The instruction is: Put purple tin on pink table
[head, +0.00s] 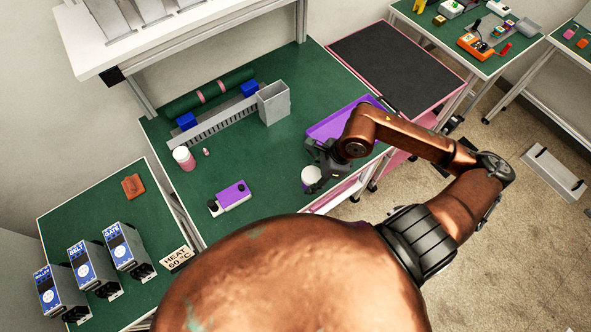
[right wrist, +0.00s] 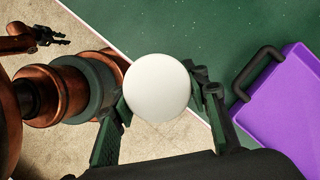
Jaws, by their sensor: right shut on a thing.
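My right gripper (head: 318,178) is shut on a round white-topped thing (head: 311,174), held above the green bench's front edge. In the right wrist view the thing (right wrist: 158,88) shows as a plain white disc between the two fingers (right wrist: 158,110). Its sides are hidden, so I cannot tell whether it is the purple tin. The pink table (head: 395,62), pink-edged with a dark top, stands at the upper right, beyond the purple tray. Its top looks bare. My left gripper (right wrist: 52,37) shows small in the right wrist view; its opening is unclear.
A purple tray (head: 320,131) lies on the green bench (head: 270,155) beside my right arm. A purple-and-white device (head: 231,196), a pink-and-white bottle (head: 183,158) and a grey holder (head: 273,103) stand on the bench. A white shelf (head: 180,35) overhangs the back.

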